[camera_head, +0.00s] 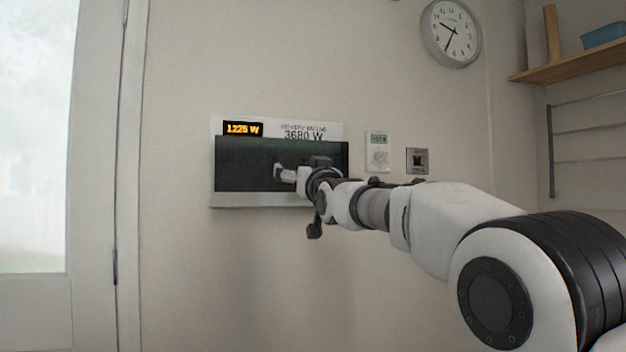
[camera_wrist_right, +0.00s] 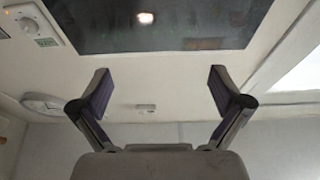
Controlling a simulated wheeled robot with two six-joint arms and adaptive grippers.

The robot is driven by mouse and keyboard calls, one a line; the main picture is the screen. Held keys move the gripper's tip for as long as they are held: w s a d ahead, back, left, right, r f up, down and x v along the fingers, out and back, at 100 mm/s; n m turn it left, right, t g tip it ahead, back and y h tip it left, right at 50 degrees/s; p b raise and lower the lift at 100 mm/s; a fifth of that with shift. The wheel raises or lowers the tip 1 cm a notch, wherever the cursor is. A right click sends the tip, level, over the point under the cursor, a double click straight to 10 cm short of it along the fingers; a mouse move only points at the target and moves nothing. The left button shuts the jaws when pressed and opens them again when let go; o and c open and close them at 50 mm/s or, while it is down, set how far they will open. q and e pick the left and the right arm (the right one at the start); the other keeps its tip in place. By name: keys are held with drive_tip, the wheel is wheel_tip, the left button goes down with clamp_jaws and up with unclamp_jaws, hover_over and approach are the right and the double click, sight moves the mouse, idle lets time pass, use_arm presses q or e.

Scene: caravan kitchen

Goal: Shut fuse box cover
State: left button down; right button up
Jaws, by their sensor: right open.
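The fuse box (camera_head: 262,199) is a white panel on the wall, with an orange "1225 W" display and "3680 W" printed along its top. Its dark, glossy cover (camera_head: 240,165) lies across the middle of the front, with white strips visible above and below. I cannot tell whether the cover is flush. My right gripper (camera_head: 312,195) is in front of the box's right part and hides some of it. In the right wrist view the gripper (camera_wrist_right: 160,80) is open and empty, with the dark cover (camera_wrist_right: 160,22) beyond its fingers. My left gripper is not in view.
A small thermostat-like unit (camera_head: 377,151) and a square switch (camera_head: 417,161) are right of the box. A clock (camera_head: 451,33) hangs above right. A wooden shelf (camera_head: 570,66) and rack are far right. A door with a window (camera_head: 35,140) is left. The wall below the box is bare.

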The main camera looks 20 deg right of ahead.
drive_tip(key=v, duration=0.7)
drive_tip(key=shift+s, duration=0.3)
